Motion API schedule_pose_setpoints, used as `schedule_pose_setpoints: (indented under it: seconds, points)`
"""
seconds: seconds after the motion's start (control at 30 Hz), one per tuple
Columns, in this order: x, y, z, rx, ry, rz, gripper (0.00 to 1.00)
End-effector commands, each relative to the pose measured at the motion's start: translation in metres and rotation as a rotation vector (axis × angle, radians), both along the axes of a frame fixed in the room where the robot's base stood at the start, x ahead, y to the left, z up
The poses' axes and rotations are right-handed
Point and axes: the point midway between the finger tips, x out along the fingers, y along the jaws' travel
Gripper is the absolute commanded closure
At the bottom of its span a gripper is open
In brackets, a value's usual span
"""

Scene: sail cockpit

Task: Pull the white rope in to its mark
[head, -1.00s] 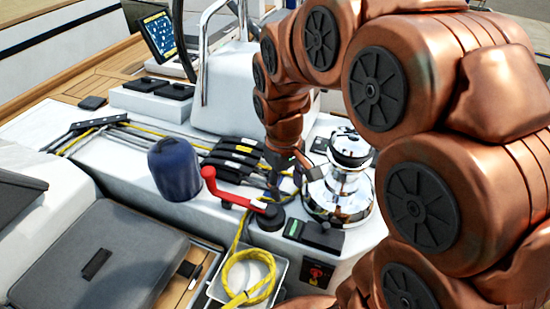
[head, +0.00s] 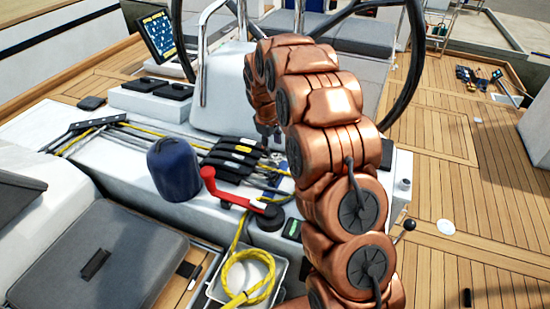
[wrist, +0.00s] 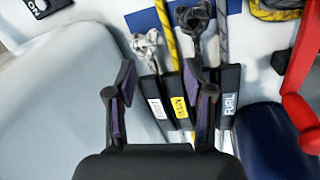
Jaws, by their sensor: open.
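In the wrist view, my gripper (wrist: 164,82) is open and empty, its fingers spread over a row of black rope clutches. A whitish rope (wrist: 147,45), bunched or knotted, lies just beyond the fingertips, by the clutch with a white label (wrist: 157,108). A yellow rope (wrist: 168,30) and a dark grey bunched rope (wrist: 193,22) lie beside it, near the yellow-labelled clutch (wrist: 179,108). The clutches also show in the head view (head: 235,155), left of my arm. I cannot make out a mark on the white rope.
A coiled yellow rope (head: 250,285) lies in a white tray. A grey cushion (head: 100,260) is at front left. Black wheel rims stand behind my arm.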

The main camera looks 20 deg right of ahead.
Motion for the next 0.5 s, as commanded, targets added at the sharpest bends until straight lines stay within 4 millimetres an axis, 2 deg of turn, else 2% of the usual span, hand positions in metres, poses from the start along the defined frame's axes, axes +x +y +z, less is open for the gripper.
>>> schedule_pose_setpoints:
  seconds: [0.1,0.2,0.5]
  points:
    - [0.017,-0.009,-0.018,-0.012,-0.005,0.025,0.47]
    - [0.026,-0.013,-0.025,-0.019,-0.012,0.039,0.47]
    - [0.032,-0.017,-0.037,-0.023,-0.014,0.049,0.47]
